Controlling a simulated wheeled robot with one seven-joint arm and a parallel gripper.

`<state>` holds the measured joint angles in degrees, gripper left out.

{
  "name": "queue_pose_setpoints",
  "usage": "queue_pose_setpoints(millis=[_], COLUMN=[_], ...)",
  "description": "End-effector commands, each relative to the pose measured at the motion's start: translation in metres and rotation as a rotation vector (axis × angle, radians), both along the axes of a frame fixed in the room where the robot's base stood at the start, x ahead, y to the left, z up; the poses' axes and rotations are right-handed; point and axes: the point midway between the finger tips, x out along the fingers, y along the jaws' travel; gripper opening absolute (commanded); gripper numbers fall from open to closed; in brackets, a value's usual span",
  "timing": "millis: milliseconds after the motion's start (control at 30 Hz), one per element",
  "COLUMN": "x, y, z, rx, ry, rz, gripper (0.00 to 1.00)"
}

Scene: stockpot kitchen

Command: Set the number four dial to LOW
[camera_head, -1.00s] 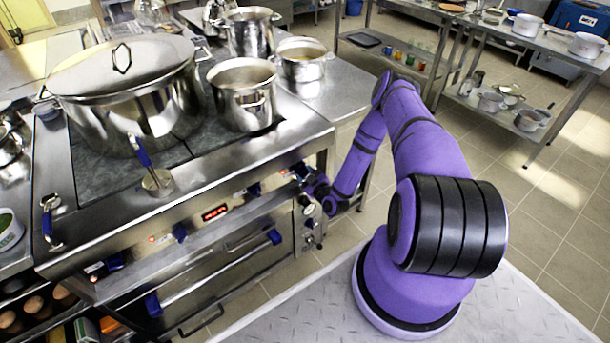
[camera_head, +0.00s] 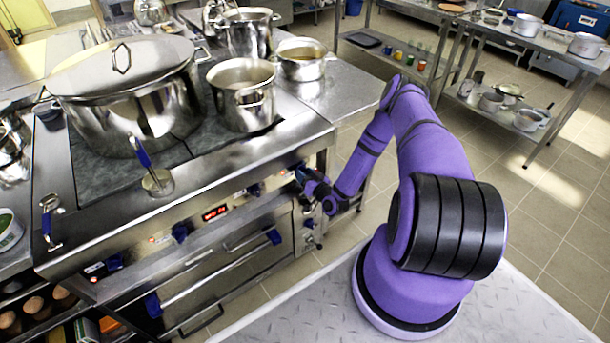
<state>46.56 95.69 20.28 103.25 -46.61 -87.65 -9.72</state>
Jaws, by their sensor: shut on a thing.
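The stove's front panel (camera_head: 225,205) carries a row of blue dials, among them a left one (camera_head: 115,262), a middle one (camera_head: 180,232) and one farther right (camera_head: 256,190). My gripper (camera_head: 301,173) is at the right end of this panel, shut on the dial there, which I take as the number four dial. The fingers and wrist cover most of that dial, so its pointer and the LOW mark cannot be read. A red lit display (camera_head: 215,213) sits on the panel between the dials.
A large lidded stockpot (camera_head: 130,90) and an open pot (camera_head: 243,93) stand on the stovetop above the panel. A ladle-like tool (camera_head: 150,170) stands near the front edge. Oven doors with blue-ended handles (camera_head: 220,270) lie below.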

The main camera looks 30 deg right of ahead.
Motion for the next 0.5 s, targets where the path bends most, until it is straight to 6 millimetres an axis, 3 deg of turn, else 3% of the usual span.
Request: queue_pose_setpoints(millis=[500], x=[-0.0017], y=[-0.0001], z=[-0.0018], rx=[0.039], ry=[0.007], rz=[0.000], gripper=[0.20])
